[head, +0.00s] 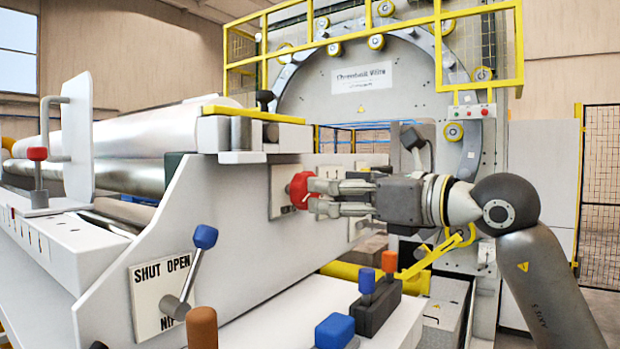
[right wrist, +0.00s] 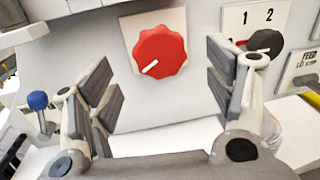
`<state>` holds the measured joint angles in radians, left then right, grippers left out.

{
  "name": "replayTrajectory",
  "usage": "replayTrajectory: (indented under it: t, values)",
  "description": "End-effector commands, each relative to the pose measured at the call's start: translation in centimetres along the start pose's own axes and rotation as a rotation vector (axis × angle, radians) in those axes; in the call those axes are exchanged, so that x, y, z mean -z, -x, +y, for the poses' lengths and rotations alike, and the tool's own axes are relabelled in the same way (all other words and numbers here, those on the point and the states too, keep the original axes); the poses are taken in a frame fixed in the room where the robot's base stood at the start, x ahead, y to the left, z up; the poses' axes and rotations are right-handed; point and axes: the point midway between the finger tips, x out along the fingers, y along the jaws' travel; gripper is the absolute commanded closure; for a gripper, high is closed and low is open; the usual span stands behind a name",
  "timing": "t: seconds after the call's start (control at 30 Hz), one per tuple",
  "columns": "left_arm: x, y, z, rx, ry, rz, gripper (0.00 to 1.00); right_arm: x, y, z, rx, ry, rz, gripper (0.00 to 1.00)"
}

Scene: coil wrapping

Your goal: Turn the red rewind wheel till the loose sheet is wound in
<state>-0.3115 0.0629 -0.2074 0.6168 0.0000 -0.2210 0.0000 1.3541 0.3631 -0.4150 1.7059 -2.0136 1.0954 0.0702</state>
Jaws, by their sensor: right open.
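The red rewind wheel (head: 299,190) is a scalloped knob on a light plate on the machine's side panel. In the right wrist view the red wheel (right wrist: 160,53) has a white pointer line toward its lower left. My right gripper (head: 316,196) is in front of the wheel, its open fingers pointing at it. In the wrist view the wheel shows between the two fingers, with visible space on both sides. A pale roll (head: 130,118) lies across the machine at left. I cannot make out the loose sheet clearly. My left gripper is not in view.
A black selector knob (right wrist: 266,43) marked 1 and 2 sits right of the wheel, close to a finger. A blue-knobbed SHUT/OPEN lever (head: 204,240) stands at front. Orange-topped (head: 389,264) and blue-topped (head: 367,282) levers stand below my right arm. Yellow rails (head: 390,23) run above.

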Motion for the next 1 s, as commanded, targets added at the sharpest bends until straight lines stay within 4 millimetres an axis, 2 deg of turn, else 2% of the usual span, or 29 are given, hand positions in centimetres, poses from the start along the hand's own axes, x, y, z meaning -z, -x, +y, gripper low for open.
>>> replayTrajectory:
  t: [0.03, 0.13, 0.3, 0.47, 0.7, 1.0]
  values:
    - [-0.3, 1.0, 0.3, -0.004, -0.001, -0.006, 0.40, -0.4, -1.2, 0.1, -0.005, -0.005, 0.002, 0.24]
    - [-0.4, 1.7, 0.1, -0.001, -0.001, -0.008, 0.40, -0.3, -2.9, 0.1, -0.004, -0.004, 0.002, 0.24]
    - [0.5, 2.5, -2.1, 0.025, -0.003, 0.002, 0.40, -0.2, -4.8, 0.1, -0.004, -0.002, 0.000, 0.24]
    - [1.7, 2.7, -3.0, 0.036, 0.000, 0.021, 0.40, 0.0, -5.5, 0.1, -0.002, -0.001, 0.001, 0.24]
    - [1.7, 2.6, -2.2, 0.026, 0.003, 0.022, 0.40, 0.1, -5.5, 0.1, -0.002, -0.001, 0.000, 0.26]
    - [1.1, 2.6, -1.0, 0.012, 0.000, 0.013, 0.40, 0.1, -5.4, 0.1, -0.002, -0.001, 0.000, 0.64]
